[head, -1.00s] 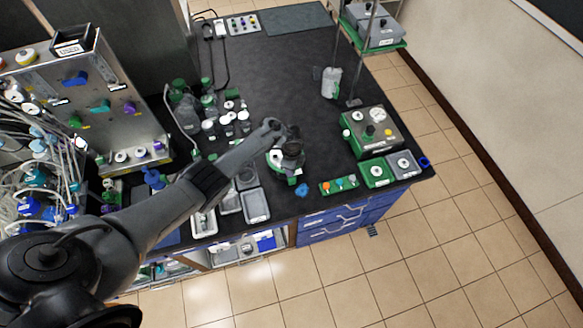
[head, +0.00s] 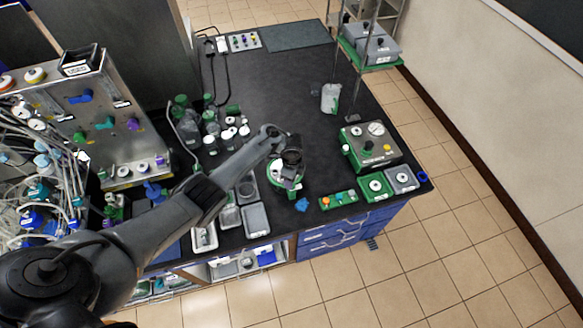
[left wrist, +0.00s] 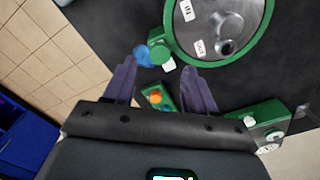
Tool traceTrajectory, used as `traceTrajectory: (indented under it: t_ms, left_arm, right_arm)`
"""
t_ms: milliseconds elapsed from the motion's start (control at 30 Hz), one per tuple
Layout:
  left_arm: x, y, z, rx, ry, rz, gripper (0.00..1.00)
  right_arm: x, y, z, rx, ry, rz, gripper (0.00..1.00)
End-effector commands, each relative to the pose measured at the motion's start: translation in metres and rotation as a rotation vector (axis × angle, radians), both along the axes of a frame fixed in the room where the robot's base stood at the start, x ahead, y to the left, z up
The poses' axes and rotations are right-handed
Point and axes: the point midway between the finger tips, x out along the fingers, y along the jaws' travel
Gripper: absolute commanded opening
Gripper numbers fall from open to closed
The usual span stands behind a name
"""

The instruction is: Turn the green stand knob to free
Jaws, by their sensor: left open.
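The green-rimmed round stand (head: 273,181) sits on the black bench near its front edge. In the left wrist view its green ring (left wrist: 170,38) surrounds a grey face with IN and OUT labels. A blue knob (head: 302,205) shows at the stand's front right; in the left wrist view this blue knob (left wrist: 152,55) lies at the ring's edge, beside a small white tag. My left gripper (head: 289,182) is over the stand and covers part of it. In the left wrist view the gripper (left wrist: 160,82) is open and empty, with the knob seen between and beyond its fingertips. My right gripper is out of view.
A small green panel with coloured knobs (head: 338,199) lies right of the stand. A green-sided box (head: 370,146) and two smaller units are farther right. Grey trays (head: 255,220) and bottles (head: 211,125) stand left. The bench behind is mostly clear.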

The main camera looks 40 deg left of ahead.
Motion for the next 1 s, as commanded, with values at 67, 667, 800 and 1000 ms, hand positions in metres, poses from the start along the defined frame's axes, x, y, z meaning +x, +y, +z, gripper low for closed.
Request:
traceTrajectory:
  t_ms: [67, 667, 800, 1000]
  left_arm:
    - [0.000, 0.000, 0.018, 0.000, -0.003, -0.001, 0.56]
    - [0.000, 0.000, 0.064, 0.001, -0.001, 0.000, 0.56]
    - [0.000, 0.000, 0.063, 0.001, -0.001, 0.000, 0.56]
    - [-0.001, 0.000, 0.062, 0.001, 0.003, 0.000, 0.56]
  right_arm:
    - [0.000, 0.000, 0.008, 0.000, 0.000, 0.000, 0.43]
    - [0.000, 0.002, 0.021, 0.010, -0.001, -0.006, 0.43]
    - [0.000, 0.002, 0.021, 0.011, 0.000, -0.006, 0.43]
    - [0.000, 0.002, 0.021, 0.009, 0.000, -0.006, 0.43]
